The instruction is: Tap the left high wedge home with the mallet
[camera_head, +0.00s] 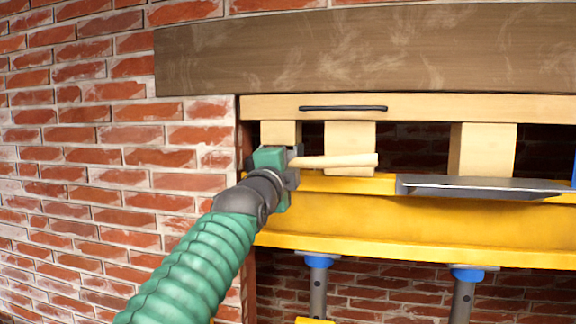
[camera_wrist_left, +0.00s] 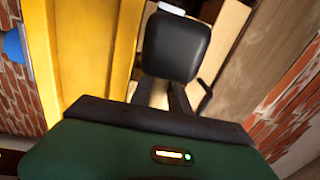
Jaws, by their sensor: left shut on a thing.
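My left gripper (camera_head: 294,165) is shut on a pale wooden handle (camera_head: 340,160), which looks like the mallet's. The handle points right, level, in front of the wooden blocks, and its right end is free. In the left wrist view a dark rounded block (camera_wrist_left: 177,45), perhaps the mallet head, stands beyond the gripper; I cannot pick it out in the head view. A pale block (camera_head: 280,132) at the far left of the opening is partly hidden behind the gripper. I cannot tell which piece is the left high wedge, or any contact with it. My right gripper is out of view.
Pale blocks (camera_head: 349,142) (camera_head: 483,150) stand between the yellow beam (camera_head: 400,220) and a pale timber (camera_head: 440,107) bearing a black bar (camera_head: 343,108). A grey metal tray (camera_head: 480,187) lies along the beam. Blue-topped props (camera_head: 318,275) stand below. Brick wall (camera_head: 90,150) is left.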

